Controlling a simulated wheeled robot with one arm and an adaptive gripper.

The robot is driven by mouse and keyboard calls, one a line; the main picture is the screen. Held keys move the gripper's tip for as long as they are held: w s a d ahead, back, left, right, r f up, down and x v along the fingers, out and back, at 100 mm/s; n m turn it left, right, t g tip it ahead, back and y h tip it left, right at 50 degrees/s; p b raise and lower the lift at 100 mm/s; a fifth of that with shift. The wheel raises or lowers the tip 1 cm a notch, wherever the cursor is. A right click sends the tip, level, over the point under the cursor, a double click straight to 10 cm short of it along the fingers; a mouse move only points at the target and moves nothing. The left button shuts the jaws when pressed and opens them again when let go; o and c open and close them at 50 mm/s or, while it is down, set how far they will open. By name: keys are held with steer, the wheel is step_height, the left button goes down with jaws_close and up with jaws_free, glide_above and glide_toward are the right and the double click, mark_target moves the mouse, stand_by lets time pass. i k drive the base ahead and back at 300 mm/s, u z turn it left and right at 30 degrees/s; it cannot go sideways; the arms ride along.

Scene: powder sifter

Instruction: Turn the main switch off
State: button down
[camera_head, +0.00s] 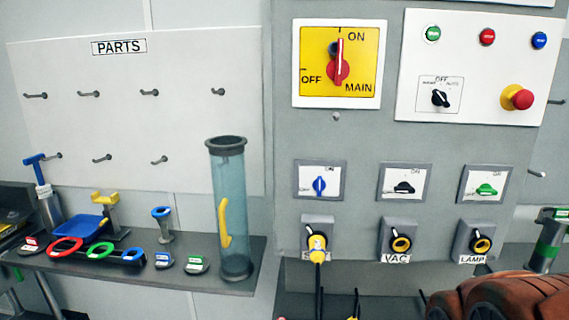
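The main switch is a red rotary knob (338,68) on a square yellow plate (367,66) in a white frame, high on the grey control panel. Its handle stands upright, pointing to the top mark beside the word ON. The word OFF is at the plate's left and MAIN at its lower right. A dark round spot shows just left of the handle. Nothing touches the knob. My gripper is not in view.
Right of the switch is a white panel (460,110) with buttons, a small selector and a red mushroom button (517,98). Smaller switches and sockets sit below. A shelf (225,285) with a clear cylinder (229,180) stands left. A reddish-brown object (510,298) fills the lower right.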

mark_target(338, 69)
steer(key=u, duration=3.1)
steer(key=k, duration=1)
steer(key=z, duration=0.35)
